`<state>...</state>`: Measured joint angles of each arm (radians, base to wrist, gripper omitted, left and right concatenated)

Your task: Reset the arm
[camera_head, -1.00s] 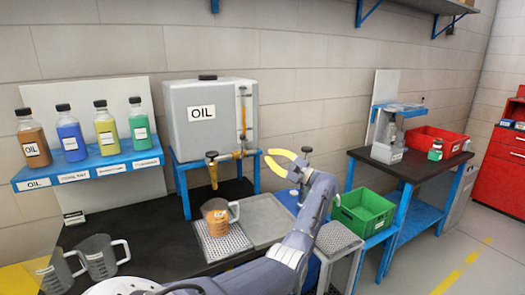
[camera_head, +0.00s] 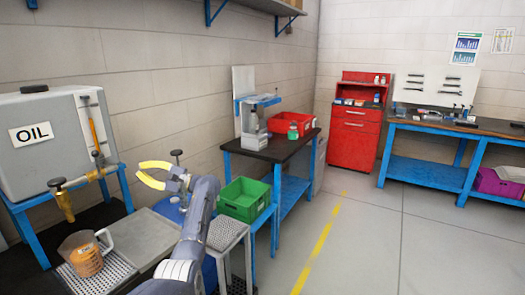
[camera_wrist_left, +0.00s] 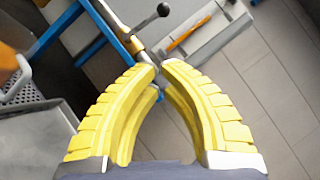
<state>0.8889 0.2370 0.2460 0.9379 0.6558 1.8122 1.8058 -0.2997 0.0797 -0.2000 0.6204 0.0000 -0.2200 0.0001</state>
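My left gripper (camera_head: 141,170) has yellow curved fingers and hangs in the air right of the oil tank's tap. In the left wrist view (camera_wrist_left: 159,67) its fingertips come together, with an empty hollow between the fingers and nothing held. My left arm reaches up to it from the bottom of the head view. My right gripper is not in view.
The grey oil tank (camera_head: 45,108) stands at left, with a measuring jug (camera_head: 84,258) of orange liquid below its tap. A green crate (camera_head: 243,199) is right of my arm. A red cabinet (camera_head: 355,140) and blue workbench (camera_head: 430,172) stand farther back. Floor at right is clear.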

